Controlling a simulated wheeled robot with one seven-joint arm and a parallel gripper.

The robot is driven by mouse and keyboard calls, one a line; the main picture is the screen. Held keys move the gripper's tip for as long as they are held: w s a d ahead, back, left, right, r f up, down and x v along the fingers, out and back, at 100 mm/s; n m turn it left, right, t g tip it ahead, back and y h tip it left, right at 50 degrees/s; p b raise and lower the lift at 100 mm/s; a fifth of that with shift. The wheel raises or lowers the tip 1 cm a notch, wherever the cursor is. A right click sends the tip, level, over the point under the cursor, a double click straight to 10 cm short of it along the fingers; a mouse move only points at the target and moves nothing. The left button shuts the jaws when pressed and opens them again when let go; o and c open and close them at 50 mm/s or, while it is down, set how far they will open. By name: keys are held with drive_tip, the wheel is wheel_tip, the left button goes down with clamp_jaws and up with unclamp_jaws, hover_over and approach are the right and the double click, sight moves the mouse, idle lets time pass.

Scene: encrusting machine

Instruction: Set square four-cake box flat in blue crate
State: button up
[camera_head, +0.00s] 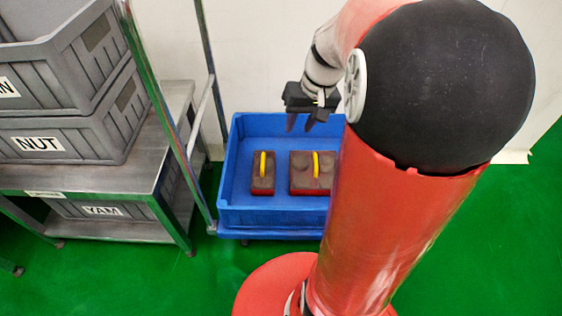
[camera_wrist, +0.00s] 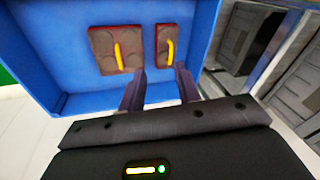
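The square four-cake box (camera_head: 300,185), dark brown on top with red sides and a yellow handle, lies flat on the crate floor. Its right edge is partly covered by my arm. It also shows whole in the wrist view (camera_wrist: 104,62). My gripper (camera_head: 301,124) is above the crate's far part, apart from the box. In the wrist view its two fingers (camera_wrist: 158,88) are spread with nothing between them.
A narrower box (camera_head: 263,187) with a yellow handle lies in the crate, left of the square one with a small gap. A metal rack with grey crates labelled NUT (camera_head: 40,144) and YAM (camera_head: 102,211) stands left, its post close to the blue crate. A white wall is behind.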

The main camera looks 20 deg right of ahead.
drive_tip(key=s+a+r+n+t+h, duration=0.2)
drive_tip(key=s+a+r, duration=0.4)
drive_tip(key=s+a, duration=0.5)
drive_tip(key=shift+s+a+t, duration=0.25)
drive_tip(key=shift+s+t, duration=0.65)
drive_tip(key=shift+s, duration=0.35)
